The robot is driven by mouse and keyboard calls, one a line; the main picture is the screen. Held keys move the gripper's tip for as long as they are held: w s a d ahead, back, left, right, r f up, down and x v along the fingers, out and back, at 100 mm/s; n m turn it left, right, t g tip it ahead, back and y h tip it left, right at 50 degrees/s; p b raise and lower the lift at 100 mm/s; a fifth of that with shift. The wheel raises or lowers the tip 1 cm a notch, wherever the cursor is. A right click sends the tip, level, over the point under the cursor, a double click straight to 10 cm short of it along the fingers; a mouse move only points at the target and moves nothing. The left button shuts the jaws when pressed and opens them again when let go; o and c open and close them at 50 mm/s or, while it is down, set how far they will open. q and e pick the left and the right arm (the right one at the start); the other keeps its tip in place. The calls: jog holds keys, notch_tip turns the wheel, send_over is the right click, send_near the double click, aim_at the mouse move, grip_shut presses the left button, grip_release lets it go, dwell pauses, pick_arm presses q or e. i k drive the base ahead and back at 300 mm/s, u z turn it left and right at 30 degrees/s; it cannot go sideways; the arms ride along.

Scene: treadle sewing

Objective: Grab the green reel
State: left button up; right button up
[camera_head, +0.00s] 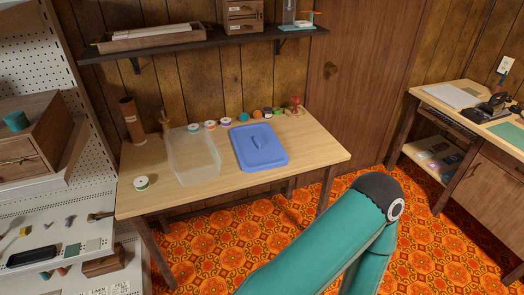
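Several small reels stand in a row along the back of the wooden table. One near the row's middle is teal-green (244,117), and a small greenish one (277,111) is further right; I cannot tell for sure which is the green reel. A white-rimmed reel with a greenish middle (141,184) stands alone at the table's left front. Neither gripper shows; only a bent teal arm of mine is in view at the bottom, apart from the table.
On the wooden table (315,150) are a clear bin (193,160) and a blue lid (260,147) with a handle. A dark shelf (200,43) hangs above. A pegboard rack with drawers (35,140) stands left; a second table is at right. The table's right end is clear.

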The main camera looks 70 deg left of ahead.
aim_at(142, 182)
jog(key=z, duration=0.15)
jog(key=i, duration=0.2)
jog(key=u, duration=2.4)
jog(key=i, duration=0.2)
jog(key=u, duration=1.7)
jog(key=k, duration=0.4)
jog(key=u, duration=0.6)
jog(key=i, duration=1.45)
jog(key=z, duration=0.5)
